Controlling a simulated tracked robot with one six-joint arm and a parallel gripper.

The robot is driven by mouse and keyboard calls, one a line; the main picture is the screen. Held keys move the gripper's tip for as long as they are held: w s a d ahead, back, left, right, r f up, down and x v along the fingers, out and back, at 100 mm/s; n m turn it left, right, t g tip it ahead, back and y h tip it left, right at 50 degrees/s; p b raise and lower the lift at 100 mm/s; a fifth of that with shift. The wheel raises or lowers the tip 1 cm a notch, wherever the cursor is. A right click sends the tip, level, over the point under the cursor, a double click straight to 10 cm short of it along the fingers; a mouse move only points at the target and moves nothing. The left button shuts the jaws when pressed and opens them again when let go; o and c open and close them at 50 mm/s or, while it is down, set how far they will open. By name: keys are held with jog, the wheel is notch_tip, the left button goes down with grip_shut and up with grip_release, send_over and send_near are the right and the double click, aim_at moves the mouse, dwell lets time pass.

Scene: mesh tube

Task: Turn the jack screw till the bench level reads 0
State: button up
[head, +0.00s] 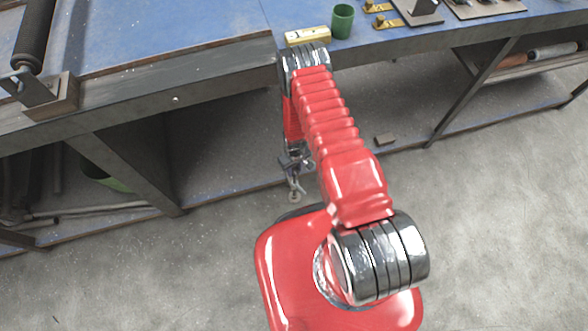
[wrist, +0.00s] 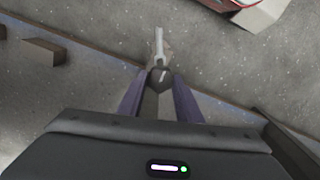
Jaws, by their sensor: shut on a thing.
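The bench level (head: 307,36) is a small yellow bar near the front edge of the blue bench top in the head view; its reading is too small to tell. My gripper (head: 292,163) hangs low below the bench edge, partly hidden by my red arm. In the wrist view my gripper (wrist: 160,82) has its two purple fingers shut on the dark knob-like head of the jack screw (wrist: 161,75). A pale metal bar reaches out from the head, away from my wrist. In the head view a metal piece with a round foot shows under the gripper. The screw's thread is hidden.
A green cup (head: 342,20) stands right of the level, with brass pieces (head: 378,8) farther right. Bench legs and a lower shelf (head: 235,198) lie close to my arm. A brown block (wrist: 44,50) lies left in the wrist view. The concrete floor in front is clear.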

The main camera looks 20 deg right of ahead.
aim_at(295, 171)
jog(key=shift+a, duration=0.1)
jog(key=shift+c, duration=0.7)
jog(key=shift+n, duration=0.4)
jog(key=shift+n, duration=2.5)
jog(key=o, duration=1)
jog(key=shift+o, duration=0.2)
jog(key=shift+r, duration=0.1)
notch_tip(295, 171, up, 14)
jog(key=shift+f, duration=0.25)
